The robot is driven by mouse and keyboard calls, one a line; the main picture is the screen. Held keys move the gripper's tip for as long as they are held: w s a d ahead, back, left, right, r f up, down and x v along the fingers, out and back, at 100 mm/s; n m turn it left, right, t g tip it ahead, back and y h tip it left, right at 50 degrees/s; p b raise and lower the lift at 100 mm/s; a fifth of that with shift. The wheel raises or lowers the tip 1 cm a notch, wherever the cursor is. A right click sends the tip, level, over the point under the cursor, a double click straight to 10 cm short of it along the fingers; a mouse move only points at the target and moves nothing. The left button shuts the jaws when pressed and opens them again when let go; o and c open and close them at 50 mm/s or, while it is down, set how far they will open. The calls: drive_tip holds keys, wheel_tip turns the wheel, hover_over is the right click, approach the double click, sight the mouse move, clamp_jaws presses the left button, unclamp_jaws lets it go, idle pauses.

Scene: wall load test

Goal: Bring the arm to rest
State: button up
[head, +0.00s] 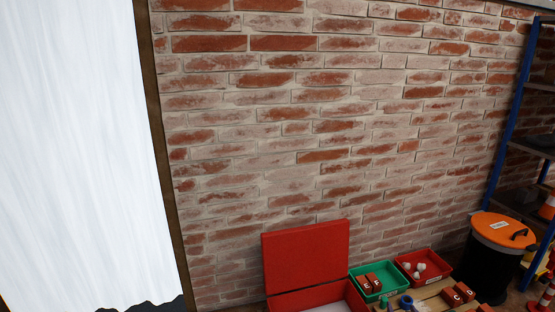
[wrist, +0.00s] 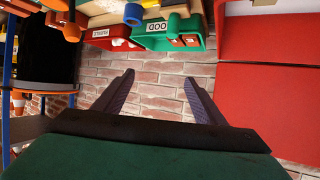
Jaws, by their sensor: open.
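My gripper (wrist: 158,82) shows in the wrist view, with its two dark fingers apart and nothing between them. Brick wall (wrist: 157,100) shows behind the gap between the fingers. My arm does not show in the head view.
A red case (head: 305,255) with a raised lid stands low before the brick wall (head: 330,120). Beside it are a green bin (head: 357,289) holding brick pieces and a red bin (head: 440,272) holding pale lumps. A black drum with an orange lid (head: 497,228) and blue shelving (head: 508,130) stand right.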

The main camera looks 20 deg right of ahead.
drive_tip(key=w+a+r+n+y+p, duration=0.25)
drive_tip(key=w+a+p, duration=0.2)
drive_tip(key=a, duration=0.95)
drive_tip(key=w+a+r+n+y+p, duration=0.2)
drive_tip(key=w+a+n+y+p, duration=0.25)
drive_tip(key=a, duration=0.85)
drive_tip(key=s+a+r+n+g+y+p, duration=0.1)
drive_tip(key=s+a+n+g+y+p, duration=0.15)
drive_tip(key=a, duration=0.85)
drive_tip(key=s+a+n+g+y+p, duration=0.1)
drive_tip(key=s+a+n+y+p, duration=0.15)
drive_tip(key=a, duration=0.95)
drive_tip(key=s+a+n+g+p, duration=0.1)
drive_tip(key=s+a+g+p, duration=0.25)
drive_tip(key=s+a, duration=0.4)
drive_tip(key=s+a+g+p, duration=0.3)
drive_tip(key=s+a+g, duration=0.15)
drive_tip(key=s, duration=0.55)
drive_tip(key=s+d+r+m+g+h, duration=0.1)
drive_tip(key=s+d+m+g+h, duration=0.1)
drive_tip(key=s, duration=0.5)
drive_tip(key=s+d+r+m+g+h, duration=0.1)
drive_tip(key=s+d+m+g+h, duration=0.2)
drive_tip(key=s+d+m, duration=0.2)
drive_tip(key=shift+s+d+h, duration=0.3)
drive_tip(key=shift+s+d, duration=0.95)
drive_tip(key=shift+s, duration=0.5)
